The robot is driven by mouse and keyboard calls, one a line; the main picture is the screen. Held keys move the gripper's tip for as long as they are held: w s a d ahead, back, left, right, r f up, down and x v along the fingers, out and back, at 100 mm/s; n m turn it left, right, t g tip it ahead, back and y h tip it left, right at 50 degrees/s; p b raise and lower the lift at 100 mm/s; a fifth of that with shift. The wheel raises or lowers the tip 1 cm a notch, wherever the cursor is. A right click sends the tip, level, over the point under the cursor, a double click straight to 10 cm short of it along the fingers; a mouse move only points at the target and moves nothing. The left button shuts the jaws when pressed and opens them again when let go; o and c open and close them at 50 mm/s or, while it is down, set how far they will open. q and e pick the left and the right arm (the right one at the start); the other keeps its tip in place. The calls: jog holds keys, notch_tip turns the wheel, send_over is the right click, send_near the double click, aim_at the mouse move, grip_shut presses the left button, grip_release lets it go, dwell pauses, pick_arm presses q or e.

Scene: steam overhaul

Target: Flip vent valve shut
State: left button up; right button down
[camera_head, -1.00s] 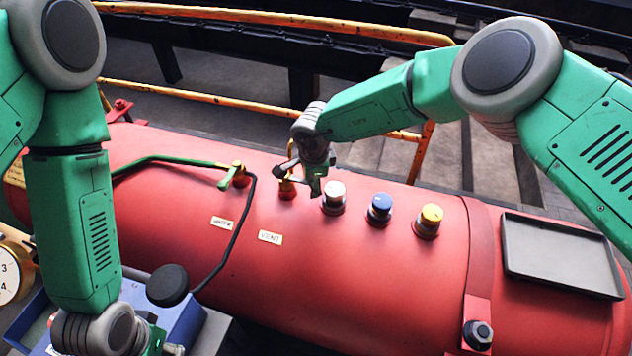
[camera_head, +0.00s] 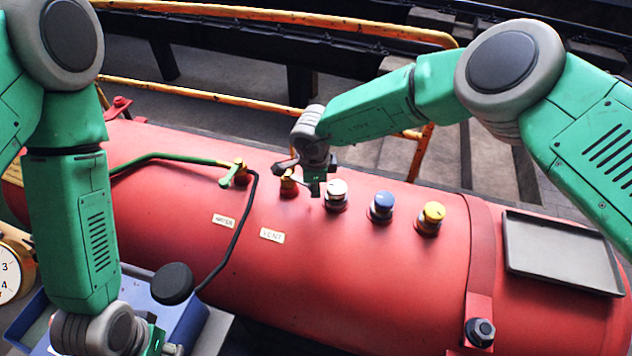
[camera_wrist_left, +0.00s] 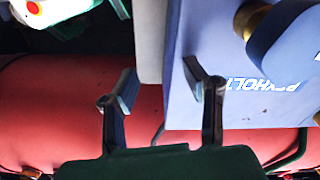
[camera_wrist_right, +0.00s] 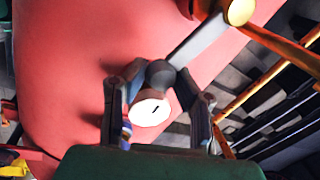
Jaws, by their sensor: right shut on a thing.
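The vent valve (camera_head: 288,186) is a brass fitting on the red boiler, above the "VENT" label (camera_head: 271,235). In the right wrist view, its grey lever (camera_wrist_right: 200,40) runs from the brass body (camera_wrist_right: 237,11) to a dark round knob (camera_wrist_right: 160,73). My right gripper (camera_wrist_right: 160,78) has its fingertips on either side of this knob and is shut on it. In the head view, my right gripper (camera_head: 304,174) partly hides the lever. My left gripper (camera_wrist_left: 162,80) is open, its fingers apart near the blue box; it is mostly cut off at the head view's bottom.
White (camera_head: 336,193), blue (camera_head: 382,206) and yellow (camera_head: 431,217) knobs stand right of the valve. A green-handled valve (camera_head: 238,175) with a black hose is left. A blue box (camera_head: 185,325) stands near my left gripper. An empty dark tray (camera_head: 560,252) sits right. Orange rails (camera_head: 240,108) run behind.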

jog(key=shift+s+a+r+m, duration=0.1)
jog(key=shift+s+a+m, duration=0.2)
jog(key=shift+a+m, duration=0.15)
jog(key=shift+s+a+m, duration=0.15)
jog(key=shift+a+m, duration=0.1)
jog(key=shift+m, duration=0.2)
jog(key=shift+r, duration=0.1)
jog(key=c, duration=1.3)
grip_release()
jog(key=shift+a, duration=0.15)
jog(key=shift+o, duration=0.2)
jog(key=shift+a, duration=0.15)
jog(key=shift+r, duration=0.4)
notch_tip(320, 180, up, 11)
jog(key=s, duration=0.2)
jog(key=shift+a+f, duration=0.2)
jog(key=shift+a, duration=0.1)
jog(key=shift+d, duration=0.1)
